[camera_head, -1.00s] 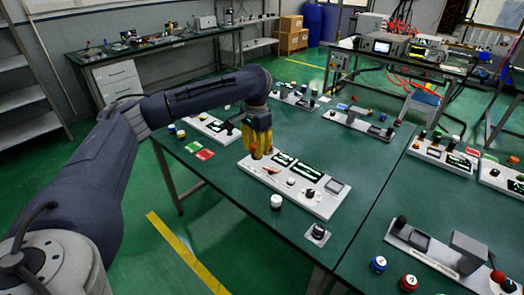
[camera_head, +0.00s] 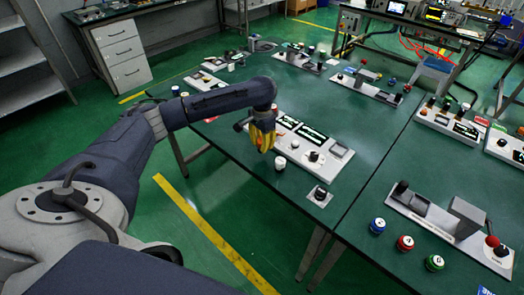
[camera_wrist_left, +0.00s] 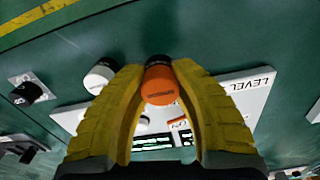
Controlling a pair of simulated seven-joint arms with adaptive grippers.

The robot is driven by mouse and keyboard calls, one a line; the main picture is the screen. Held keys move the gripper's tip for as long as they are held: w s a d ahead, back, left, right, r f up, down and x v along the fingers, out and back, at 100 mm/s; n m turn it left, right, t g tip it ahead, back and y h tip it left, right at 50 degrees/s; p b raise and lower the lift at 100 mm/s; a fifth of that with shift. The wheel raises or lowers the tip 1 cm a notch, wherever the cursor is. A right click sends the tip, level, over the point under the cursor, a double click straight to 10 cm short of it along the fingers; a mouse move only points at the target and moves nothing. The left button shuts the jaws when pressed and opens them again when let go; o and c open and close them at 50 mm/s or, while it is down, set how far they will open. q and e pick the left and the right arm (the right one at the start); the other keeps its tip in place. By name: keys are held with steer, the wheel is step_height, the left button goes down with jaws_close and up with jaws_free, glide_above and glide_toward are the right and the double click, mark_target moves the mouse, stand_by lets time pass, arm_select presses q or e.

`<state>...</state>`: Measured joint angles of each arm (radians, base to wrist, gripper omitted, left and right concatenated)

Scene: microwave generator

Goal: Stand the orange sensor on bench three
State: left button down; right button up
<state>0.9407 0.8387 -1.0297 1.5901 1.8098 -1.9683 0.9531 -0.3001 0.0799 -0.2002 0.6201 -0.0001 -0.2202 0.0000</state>
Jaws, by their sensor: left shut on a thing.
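My left gripper (camera_head: 262,138) has yellow fingers and hangs over the left end of a light panel (camera_head: 325,165) on the green table (camera_head: 245,172). In the left wrist view, its fingers (camera_wrist_left: 160,66) are closed around the orange sensor (camera_wrist_left: 161,86), a short cylinder with an orange end and a dark far end. The fingers mostly hide the sensor in the head view. The panel also shows in the left wrist view (camera_wrist_left: 252,92), with the word LEVEL on it. I cannot read which bench is number three. My right gripper is not in view.
A white-topped knob (camera_head: 280,162) and a small plate with a black knob (camera_head: 320,196) stand near the table's front edge. Blue (camera_head: 377,225), red (camera_head: 404,243) and green (camera_head: 434,263) cylinders stand at right, beside another panel (camera_head: 420,213). Bare table lies between.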

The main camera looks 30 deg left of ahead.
arm_select(q)
steer(key=shift+f, duration=1.9)
steer(key=shift+f, duration=0.15)
steer(key=c, duration=1.1)
jaws_free()
steer(key=shift+c, duration=0.2)
step_height(320, 180, up, 12)
steer(key=shift+r, duration=0.15)
